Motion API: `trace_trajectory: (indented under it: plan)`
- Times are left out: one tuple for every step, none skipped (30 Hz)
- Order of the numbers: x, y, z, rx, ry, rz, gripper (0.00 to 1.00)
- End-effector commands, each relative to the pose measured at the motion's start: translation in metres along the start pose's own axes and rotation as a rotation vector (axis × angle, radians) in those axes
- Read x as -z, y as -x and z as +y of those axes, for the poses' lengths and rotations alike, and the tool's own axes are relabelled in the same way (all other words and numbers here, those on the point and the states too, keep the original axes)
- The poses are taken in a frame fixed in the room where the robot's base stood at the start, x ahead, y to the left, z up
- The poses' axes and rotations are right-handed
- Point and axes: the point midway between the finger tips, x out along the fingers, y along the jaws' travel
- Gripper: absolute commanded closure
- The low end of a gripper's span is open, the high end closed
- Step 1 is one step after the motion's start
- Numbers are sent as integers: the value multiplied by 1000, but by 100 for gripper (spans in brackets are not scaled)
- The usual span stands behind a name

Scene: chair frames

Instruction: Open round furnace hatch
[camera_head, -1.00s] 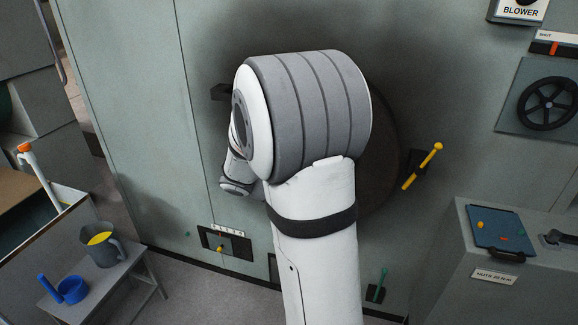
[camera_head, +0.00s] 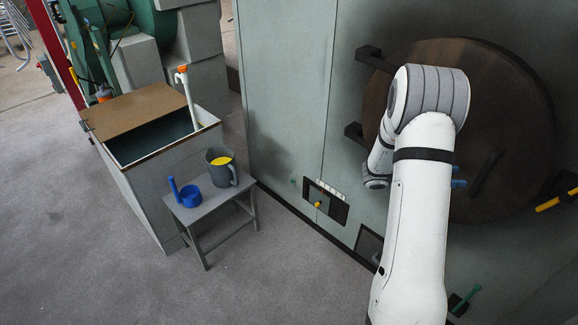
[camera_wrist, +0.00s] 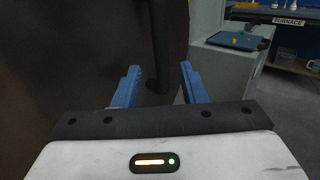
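The round furnace hatch (camera_head: 505,105) is a large dark brown disc at the right of the head view, partly hidden behind my arm. Two black brackets (camera_head: 368,57) show at its left edge. I cannot tell whether it is slightly ajar. A dark bar (camera_wrist: 170,40) stands just beyond my fingertips in the wrist view. The hatch's brown face (camera_wrist: 70,60) fills the left there. My gripper (camera_wrist: 160,82) has two blue fingers spread apart, with nothing visibly held between them. In the head view only a bit of blue finger (camera_head: 458,183) shows beside my arm, in front of the hatch.
A yellow-handled lever (camera_head: 548,204) is right of the hatch. A grey cabinet (camera_wrist: 218,68) stands beyond my gripper.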

Motion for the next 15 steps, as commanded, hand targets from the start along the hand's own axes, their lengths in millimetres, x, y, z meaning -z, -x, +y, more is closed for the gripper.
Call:
trace_trajectory:
  plan:
    - [0,-6,-1,3,0,0,62]
    - [0,-9,-1,3,0,1,62]
    - [0,-14,-1,4,0,1,62]
    - [0,-19,-1,4,0,1,62]
    - [0,-23,-1,4,0,1,62]
    - [0,-29,-1,5,0,1,62]
    - [0,-34,-1,5,0,1,62]
    - [0,-38,-2,5,0,1,62]
    - [0,-44,-2,4,1,1,62]
    - [0,-49,-2,5,0,2,62]
    - [-1,-54,-2,5,0,2,62]
    - [-1,-60,-1,5,0,1,62]
    - [-1,-64,-1,5,0,1,62]
    - [-1,-69,-2,5,0,1,62]
    - [-1,-75,-2,5,0,1,62]
